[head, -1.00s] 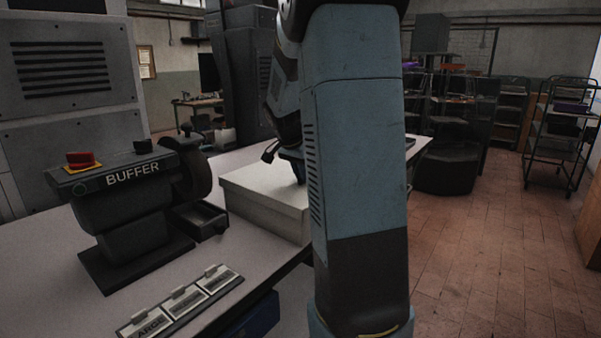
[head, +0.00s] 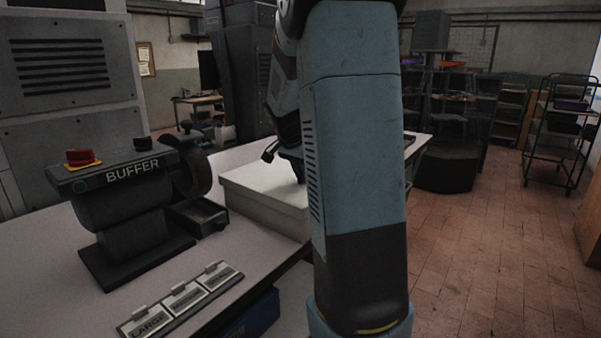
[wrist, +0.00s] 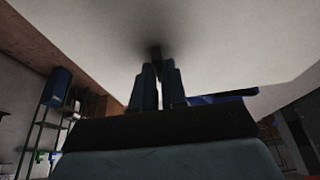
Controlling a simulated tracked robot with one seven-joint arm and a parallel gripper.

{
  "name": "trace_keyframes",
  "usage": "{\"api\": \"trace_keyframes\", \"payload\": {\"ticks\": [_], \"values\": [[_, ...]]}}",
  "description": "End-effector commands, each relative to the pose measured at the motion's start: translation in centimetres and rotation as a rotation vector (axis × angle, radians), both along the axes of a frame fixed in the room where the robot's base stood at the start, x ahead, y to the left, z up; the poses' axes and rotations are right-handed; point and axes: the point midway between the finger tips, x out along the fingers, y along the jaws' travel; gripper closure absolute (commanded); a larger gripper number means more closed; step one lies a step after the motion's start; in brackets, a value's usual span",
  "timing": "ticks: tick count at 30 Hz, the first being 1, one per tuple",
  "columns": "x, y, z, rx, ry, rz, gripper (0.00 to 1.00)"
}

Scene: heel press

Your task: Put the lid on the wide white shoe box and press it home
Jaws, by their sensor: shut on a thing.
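The wide white shoe box (head: 262,212) stands on the bench in the middle of the head view, partly hidden behind my arm. Its pale lid (head: 250,180) lies over its top; I cannot tell whether it is fully seated. My gripper (head: 299,178) points down at the lid's top, its fingers partly hidden by my arm. In the wrist view, the fingers (wrist: 157,75) are close together on a small dark piece at the middle of the broad white lid (wrist: 230,45). The gripper is shut on that piece of the lid.
A dark buffer machine (head: 130,200) with a red button stands on the bench left of the box. A small dark tray (head: 200,216) sits between them. A strip of size labels (head: 182,300) lies at the front. Wheeled racks (head: 563,130) stand beyond open floor at right.

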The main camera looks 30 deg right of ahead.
Motion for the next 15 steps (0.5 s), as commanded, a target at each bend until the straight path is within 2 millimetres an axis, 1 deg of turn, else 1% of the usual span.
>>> {"api": "trace_keyframes", "payload": {"ticks": [12, 13, 15], "values": [[-0.11, 0.06, -0.33, 0.002, 0.006, -0.001, 1.00], [-0.12, 0.06, -0.33, 0.002, 0.006, -0.001, 0.85], [-0.11, 0.05, -0.32, 0.002, 0.006, -0.001, 0.78]]}}
